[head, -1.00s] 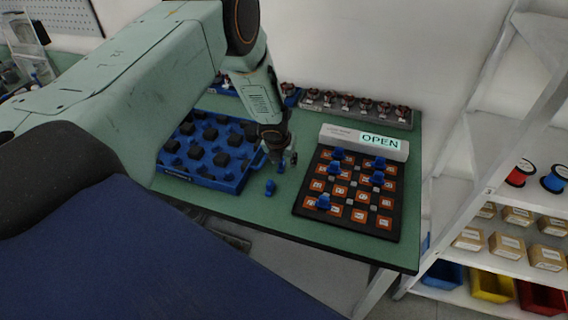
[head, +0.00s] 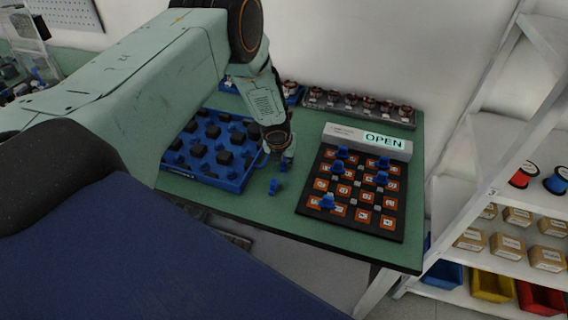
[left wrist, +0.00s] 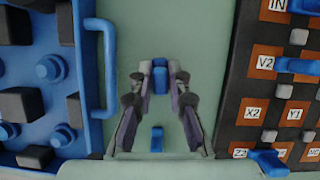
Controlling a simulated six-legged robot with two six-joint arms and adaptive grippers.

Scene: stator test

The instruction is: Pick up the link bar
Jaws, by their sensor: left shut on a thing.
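The link bar (left wrist: 159,75) is a small blue piece between the fingertips of my left gripper (left wrist: 158,82) in the left wrist view. My left gripper (head: 284,162) is shut on it, low over the green table between the blue tray and the black board. In the head view the fingers largely hide the held piece. A second small blue piece (head: 275,187) stands on the table just nearer to me; it also shows in the left wrist view (left wrist: 156,138), apart from the fingertips. My right gripper is not in view.
The blue tray (head: 240,184) with black blocks and a side handle is close on the left. The black board (head: 300,208) with orange labelled squares and several blue pieces is on the right, below an "OPEN" display (head: 384,141). A grey rack (head: 402,119) stands behind.

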